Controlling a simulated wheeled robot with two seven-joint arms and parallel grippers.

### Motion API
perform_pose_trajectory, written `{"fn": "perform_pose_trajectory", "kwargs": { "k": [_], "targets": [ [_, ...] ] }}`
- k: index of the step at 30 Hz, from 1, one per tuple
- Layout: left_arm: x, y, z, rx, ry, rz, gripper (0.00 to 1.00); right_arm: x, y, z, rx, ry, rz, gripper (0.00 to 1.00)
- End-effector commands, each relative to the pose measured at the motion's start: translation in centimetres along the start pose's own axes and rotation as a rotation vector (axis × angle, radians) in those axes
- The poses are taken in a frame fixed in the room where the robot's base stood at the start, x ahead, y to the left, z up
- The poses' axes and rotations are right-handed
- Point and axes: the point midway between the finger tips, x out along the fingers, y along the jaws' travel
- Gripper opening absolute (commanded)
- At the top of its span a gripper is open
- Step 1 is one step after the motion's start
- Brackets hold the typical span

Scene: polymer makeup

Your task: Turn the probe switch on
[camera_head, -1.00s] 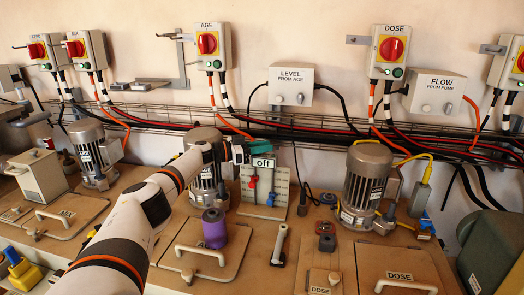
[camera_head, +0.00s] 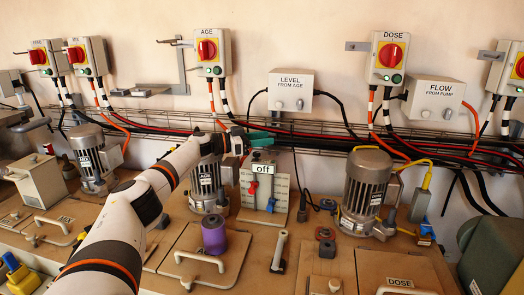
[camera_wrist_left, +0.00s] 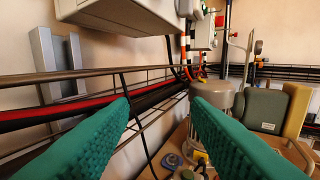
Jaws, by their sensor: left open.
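A light upright panel (camera_head: 278,197) stands at the back of the bench with an "off" label (camera_head: 261,170) at its top. It carries a red lever (camera_head: 252,190) and a blue lever (camera_head: 271,204). Which part is the probe switch, I cannot tell. A "LEVEL FROM AGE" box (camera_head: 291,91) with knobs hangs on the wall above and to the right. My left gripper (camera_head: 262,137) is just above the label, near the wire tray. In the left wrist view its green fingers (camera_wrist_left: 160,104) are wide apart and empty. My right gripper is not in view.
A wire cable tray (camera_head: 330,132) with thick cables runs along the wall behind my left gripper. Motors (camera_head: 365,190) stand on either side of the panel. A purple cylinder (camera_head: 214,235) stands in front. Red rotary switch boxes (camera_head: 389,58) hang above.

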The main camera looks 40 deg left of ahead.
Motion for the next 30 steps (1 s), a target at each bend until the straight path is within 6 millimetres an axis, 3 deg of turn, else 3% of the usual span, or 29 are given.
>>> {"fn": "perform_pose_trajectory", "kwargs": {
  "k": [6, 12, 23, 26, 30],
  "targets": [
    [0.0, 0.0, 3.9, 0.002, -0.002, 0.000, 0.44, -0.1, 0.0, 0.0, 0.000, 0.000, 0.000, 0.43],
    [0.0, 0.0, 5.2, 0.000, 0.000, 0.000, 0.44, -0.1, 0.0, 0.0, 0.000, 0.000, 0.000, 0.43],
    [0.4, -0.2, 5.0, 0.023, 0.000, 0.002, 0.43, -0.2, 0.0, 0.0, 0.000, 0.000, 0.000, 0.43],
    [1.8, -0.7, 4.5, 0.123, -0.004, 0.015, 0.43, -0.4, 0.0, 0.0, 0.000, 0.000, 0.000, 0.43],
    [5.1, -2.2, 2.9, 0.409, -0.010, 0.064, 0.43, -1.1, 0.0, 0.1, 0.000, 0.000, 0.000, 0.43]
  ]
}}
